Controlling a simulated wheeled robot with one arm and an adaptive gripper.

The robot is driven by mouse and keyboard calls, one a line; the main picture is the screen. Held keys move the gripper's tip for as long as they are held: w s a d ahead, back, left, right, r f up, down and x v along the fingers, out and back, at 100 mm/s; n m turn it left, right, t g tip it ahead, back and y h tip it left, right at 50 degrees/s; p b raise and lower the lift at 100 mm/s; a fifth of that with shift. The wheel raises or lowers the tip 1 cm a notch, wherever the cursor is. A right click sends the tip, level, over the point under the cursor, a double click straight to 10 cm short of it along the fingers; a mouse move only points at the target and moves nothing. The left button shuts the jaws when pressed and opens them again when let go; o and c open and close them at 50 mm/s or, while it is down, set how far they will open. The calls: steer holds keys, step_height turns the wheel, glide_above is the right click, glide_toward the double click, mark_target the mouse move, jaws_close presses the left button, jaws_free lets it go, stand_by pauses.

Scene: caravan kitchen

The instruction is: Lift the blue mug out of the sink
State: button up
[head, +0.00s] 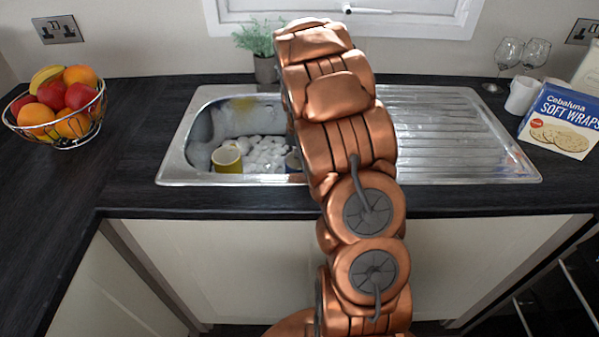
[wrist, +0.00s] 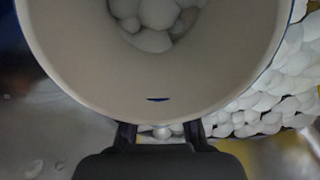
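The blue mug (head: 292,162) stands in the sink basin in the head view, mostly hidden behind my arm. In the wrist view the mug (wrist: 85,65) fills the upper middle, seen from above, with a cream inside, a thin blue edge and white foam lumps at its bottom. My gripper (wrist: 160,131) is at the mug's near side, with its two dark fingertips apart just below the rim. A pale lump shows between them. I cannot tell whether the fingers touch the mug, and its handle is not clearly visible. The gripper is hidden in the head view.
The steel sink (head: 172,165) holds white foam (head: 265,152) and a yellow mug (head: 227,158) left of the blue one. A potted plant (head: 265,68) stands behind the basin. The ribbed drainer (head: 455,130) is clear.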

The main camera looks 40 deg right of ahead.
jaws_close()
stand_by(0.4)
step_height(320, 180, up, 10)
steer(key=shift+f+b, duration=0.1)
steer(key=shift+b, duration=0.55)
step_height(320, 180, up, 10)
steer(key=p, duration=1)
steer(key=shift+r, duration=0.25)
stand_by(0.3)
steer(key=shift+s+a+r+b, duration=0.1)
steer(key=shift+s+a+b, duration=0.2)
steer(key=shift+s+a, duration=0.25)
steer(key=shift+s+a+b, duration=0.25)
steer(key=shift+s+a, duration=0.1)
steer(key=shift+s, duration=0.3)
